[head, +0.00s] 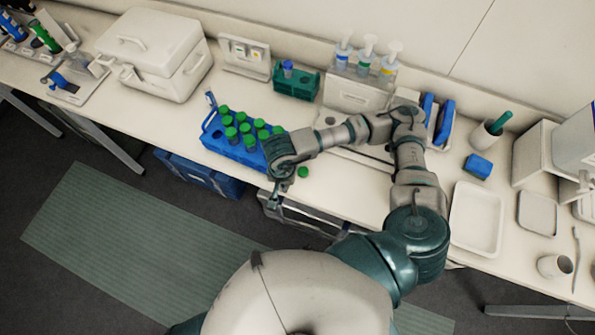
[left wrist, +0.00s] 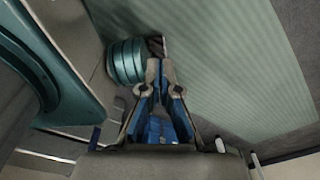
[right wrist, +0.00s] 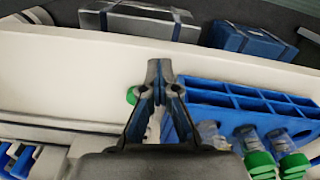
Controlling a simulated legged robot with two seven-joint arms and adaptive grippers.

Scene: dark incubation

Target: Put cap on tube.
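A blue rack (head: 222,148) holds several green-capped tubes. It also shows in the right wrist view (right wrist: 235,88), with empty slots on its near side. A loose green cap (head: 303,172) lies on the bench right of the rack. In the right wrist view the cap (right wrist: 131,95) is just left of my fingers, partly covered by them. A clear tube (right wrist: 210,131) in the rack shows no green cap; its end is partly hidden by my gripper's body. My right gripper (right wrist: 159,66) is shut and empty, between cap and rack. My left gripper (left wrist: 160,66) is shut and empty, over the floor.
A green rack (head: 296,82) with a blue-capped tube stands behind. Pump bottles (head: 365,52) on a holder stand at the back. A white tray (head: 476,220) and a blue block (head: 478,166) are to the right. A white box (head: 150,45) is at left.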

